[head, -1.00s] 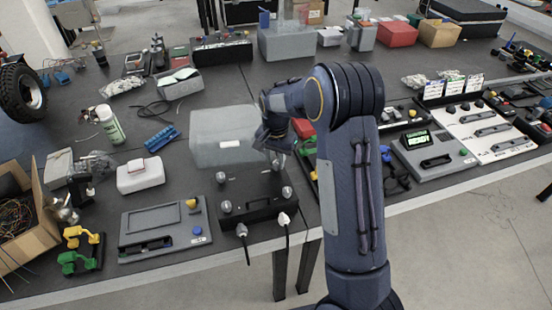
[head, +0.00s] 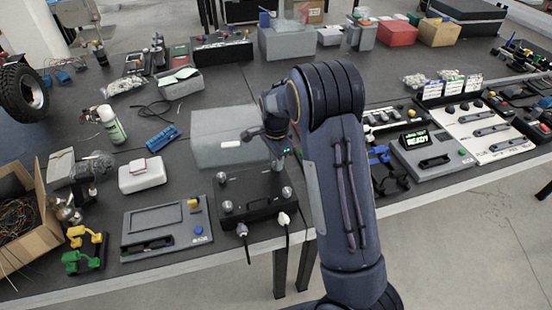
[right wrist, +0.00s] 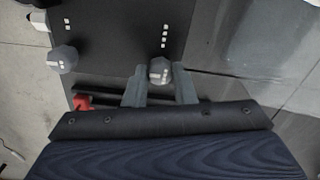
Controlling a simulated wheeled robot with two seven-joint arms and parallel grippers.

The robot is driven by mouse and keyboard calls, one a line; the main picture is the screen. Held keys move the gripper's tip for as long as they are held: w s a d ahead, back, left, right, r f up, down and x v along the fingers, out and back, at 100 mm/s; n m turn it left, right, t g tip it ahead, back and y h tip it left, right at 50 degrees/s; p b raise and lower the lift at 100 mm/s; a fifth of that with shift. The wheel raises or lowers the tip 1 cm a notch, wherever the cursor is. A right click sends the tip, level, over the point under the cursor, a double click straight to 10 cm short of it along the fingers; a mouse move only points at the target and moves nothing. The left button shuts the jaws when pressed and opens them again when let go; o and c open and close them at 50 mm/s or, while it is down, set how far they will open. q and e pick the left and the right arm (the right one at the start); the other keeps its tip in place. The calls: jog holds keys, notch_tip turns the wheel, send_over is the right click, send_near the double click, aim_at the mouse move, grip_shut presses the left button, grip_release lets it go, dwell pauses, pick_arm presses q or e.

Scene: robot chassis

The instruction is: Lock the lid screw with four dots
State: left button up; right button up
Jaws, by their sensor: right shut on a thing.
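The black box (head: 255,202) stands near the front table edge, with grey screw knobs at its corners. My right gripper (head: 277,158) reaches down at its back right corner. In the right wrist view, my right gripper (right wrist: 160,82) has its two fingers on either side of a grey screw knob (right wrist: 160,70) and is shut on it. A column of several white dots (right wrist: 165,36) lies beside this knob on the black lid (right wrist: 115,35). Another grey knob (right wrist: 63,58), with a shorter dot mark, is at the left and free. My left gripper is not in view.
A grey bin (head: 222,138) stands right behind the black box. Cables with plugs (head: 284,218) hang from its front. A grey panel device (head: 165,228) is to its left, a white box (head: 142,175) farther back. A red part (right wrist: 82,102) lies near the gripper.

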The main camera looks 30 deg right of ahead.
dwell(0.4)
jog(key=o, duration=1)
jog(key=shift+r, duration=0.1)
notch_tip(320, 180, up, 7)
jog(key=shift+w, duration=0.1)
jog(key=shift+r, duration=0.3)
